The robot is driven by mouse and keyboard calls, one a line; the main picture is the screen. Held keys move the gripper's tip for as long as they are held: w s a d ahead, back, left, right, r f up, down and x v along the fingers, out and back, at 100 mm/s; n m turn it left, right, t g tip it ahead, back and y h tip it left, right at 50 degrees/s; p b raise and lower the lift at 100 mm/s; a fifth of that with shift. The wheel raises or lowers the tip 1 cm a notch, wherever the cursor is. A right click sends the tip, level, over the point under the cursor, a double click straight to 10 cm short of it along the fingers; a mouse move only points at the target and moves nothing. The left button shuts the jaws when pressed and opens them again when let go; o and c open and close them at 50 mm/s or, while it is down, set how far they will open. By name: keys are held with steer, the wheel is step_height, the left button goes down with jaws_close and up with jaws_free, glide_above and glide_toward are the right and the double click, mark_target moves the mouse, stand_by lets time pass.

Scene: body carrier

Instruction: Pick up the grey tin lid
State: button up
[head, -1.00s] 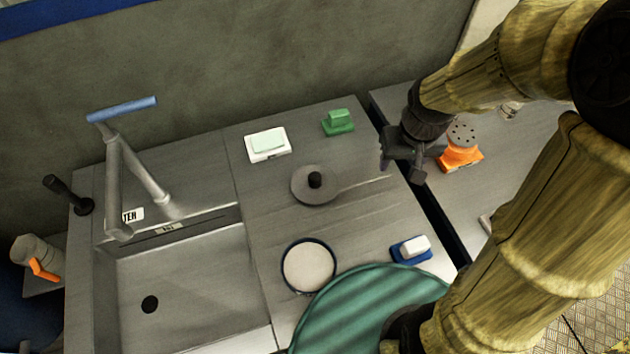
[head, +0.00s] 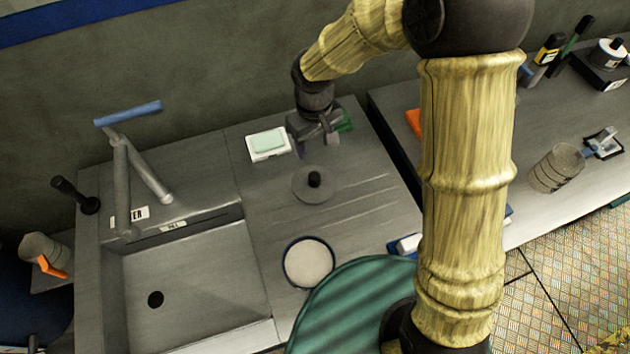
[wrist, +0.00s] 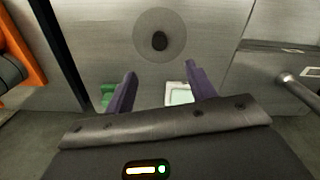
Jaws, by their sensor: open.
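The grey tin lid (head: 313,186) is a flat round disc with a black knob in its middle. It lies on the steel drainboard right of the sink. In the wrist view the lid (wrist: 160,36) is beyond my fingertips, near the top of the picture. My gripper (head: 317,149) is above the drainboard, on the wall side of the lid, and apart from it. In the wrist view my gripper (wrist: 161,72) has its two purple fingers spread with nothing between the tips.
A white dish with a pale green block (head: 268,144) stands left of my gripper. A green object (head: 345,121) is partly hidden behind it. A blue-rimmed round dish (head: 309,262) stands nearer the front, beside a green round surface (head: 345,310). The sink (head: 190,285) is at left.

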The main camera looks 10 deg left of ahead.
steer(key=p, duration=0.1)
glide_above(315, 176)
step_height(315, 176, down, 9)
steer(key=shift+s+f, duration=0.1)
steer(key=shift+f, duration=0.1)
steer(key=shift+f+p, duration=1.1)
steer(key=shift+f, duration=1.55)
steer(key=c, duration=1)
steer(key=shift+r, duration=0.15)
steer(key=shift+c, duration=0.2)
step_height(315, 176, up, 10)
steer(key=b, duration=0.2)
